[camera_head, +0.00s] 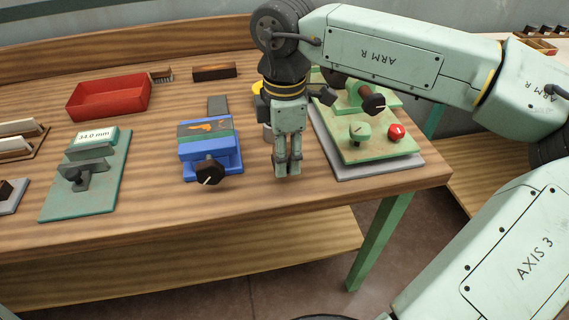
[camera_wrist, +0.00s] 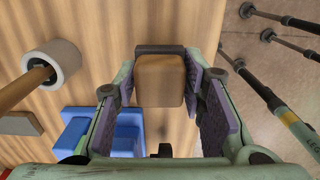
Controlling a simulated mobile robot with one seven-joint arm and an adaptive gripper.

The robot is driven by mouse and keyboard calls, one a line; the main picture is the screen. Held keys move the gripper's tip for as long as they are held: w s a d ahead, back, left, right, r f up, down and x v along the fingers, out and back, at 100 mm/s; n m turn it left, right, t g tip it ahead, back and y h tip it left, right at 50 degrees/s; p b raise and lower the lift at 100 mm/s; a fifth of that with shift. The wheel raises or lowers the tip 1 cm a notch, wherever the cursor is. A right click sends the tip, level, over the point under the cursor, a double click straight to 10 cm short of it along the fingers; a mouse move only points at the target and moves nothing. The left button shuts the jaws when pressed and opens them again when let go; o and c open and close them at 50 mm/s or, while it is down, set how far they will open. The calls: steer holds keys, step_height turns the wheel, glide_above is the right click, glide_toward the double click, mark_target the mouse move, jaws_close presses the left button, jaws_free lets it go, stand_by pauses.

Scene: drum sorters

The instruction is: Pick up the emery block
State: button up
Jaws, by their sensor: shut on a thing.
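The emery block (camera_wrist: 160,82) is a tan wooden block with a dark grey strip along its far edge. In the wrist view it sits between the two purple-padded fingers of my gripper (camera_wrist: 160,75), which is shut on it. In the head view my gripper (camera_head: 288,170) points down near the front edge of the workbench, and I cannot make out the block there. The wrist view does not show clearly whether the block touches the bench.
A blue vise (camera_head: 208,150) stands left of my gripper, and a green fixture with a red knob (camera_head: 396,131) stands to its right. A red tray (camera_head: 108,98) and a green gauge plate (camera_head: 85,185) are further left.

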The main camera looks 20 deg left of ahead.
steer(key=s+d+r+b, duration=0.1)
steer(key=s+d+b, duration=0.1)
steer(key=s, duration=0.5)
steer(key=s+d+r+b, duration=0.1)
steer(key=s+d+b, duration=0.1)
steer(key=s, duration=0.6)
steer(key=shift+d, duration=0.6)
steer(key=shift+s, duration=0.1)
steer(key=o, duration=0.7)
steer(key=c, duration=0.5)
